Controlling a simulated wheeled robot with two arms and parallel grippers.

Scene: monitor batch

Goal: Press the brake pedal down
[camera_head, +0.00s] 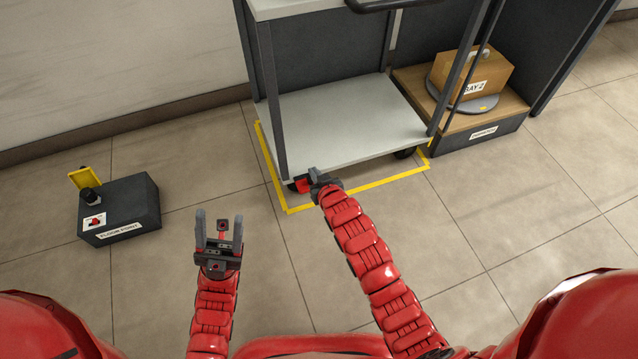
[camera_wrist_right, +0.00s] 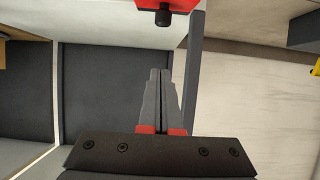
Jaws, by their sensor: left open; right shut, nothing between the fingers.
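The brake pedal (camera_head: 303,186) is a small red part low at the near left corner of the grey cart (camera_head: 330,127). Its red body and a black round stub show at the top edge of the right wrist view (camera_wrist_right: 150,4). My right gripper (camera_head: 313,172) is shut and empty right beside the pedal and partly over it in the head view. In the right wrist view its closed fingers (camera_wrist_right: 160,80) show a gap to the red part. I cannot tell whether the pedal is up or down. My left gripper (camera_head: 219,226) is open and empty, left of the cart.
Yellow tape (camera_head: 375,184) edges the cart's floor spot. A dark floor box (camera_head: 134,205) with a raised yellow flap stands at the left. A carton (camera_head: 484,75) sits on a low wooden-topped platform at the right. The tiled floor between is clear.

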